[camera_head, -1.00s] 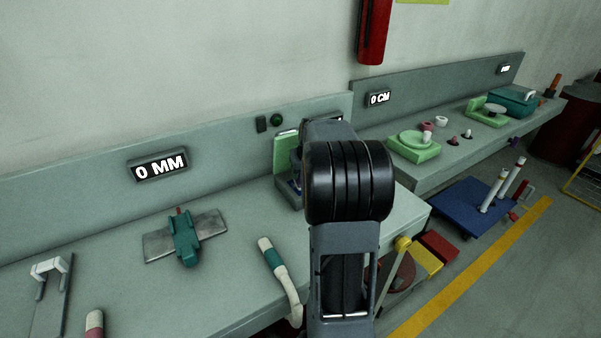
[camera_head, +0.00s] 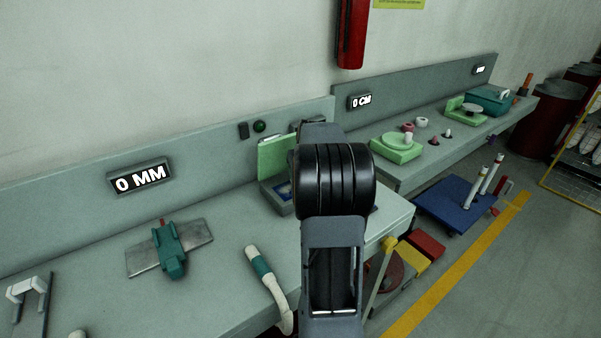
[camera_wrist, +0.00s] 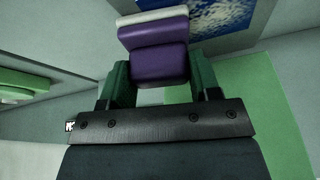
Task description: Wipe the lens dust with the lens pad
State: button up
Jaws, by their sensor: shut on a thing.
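In the wrist view my gripper (camera_wrist: 158,88) is shut on the lens pad (camera_wrist: 158,62), a purple block with a white layer along its far edge. A blue panel with white specks (camera_wrist: 215,18), which looks like the dusty lens, lies at the top of the wrist view, just beyond the pad. I cannot tell whether the pad touches it. My arm hides the gripper and pad there.
A teal clamp (camera_head: 168,250) on a grey plate and a curved white-and-teal handle (camera_head: 263,268) lie on the near bench. A display reading 0 MM (camera_head: 140,177) is on the backboard. A second bench with green fixtures (camera_head: 398,149) stands farther right. A blue cart (camera_head: 452,203) is on the floor.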

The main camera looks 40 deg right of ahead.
jog(key=shift+w+a+b, duration=0.15)
jog(key=shift+a+b, duration=0.05)
jog(key=shift+a, duration=0.65)
jog(key=shift+w+a+b, duration=0.1)
jog(key=shift+a+b, duration=0.05)
jog(key=shift+a, duration=0.65)
jog(key=shift+w+a+b, duration=0.2)
jog(key=shift+a+b, duration=0.1)
jog(key=shift+a, duration=1.2)
jog(key=shift+w+a+b, duration=0.2)
jog(key=shift+a+b, duration=0.1)
jog(key=shift+a, duration=1.2)
notch_tip(320, 180, up, 6)
jog(key=p, duration=0.4)
jog(key=shift+d, duration=0.1)
notch_tip(320, 180, up, 3)
jog(key=shift+r+p, duration=0.1)
jog(key=shift+p, duration=1.15)
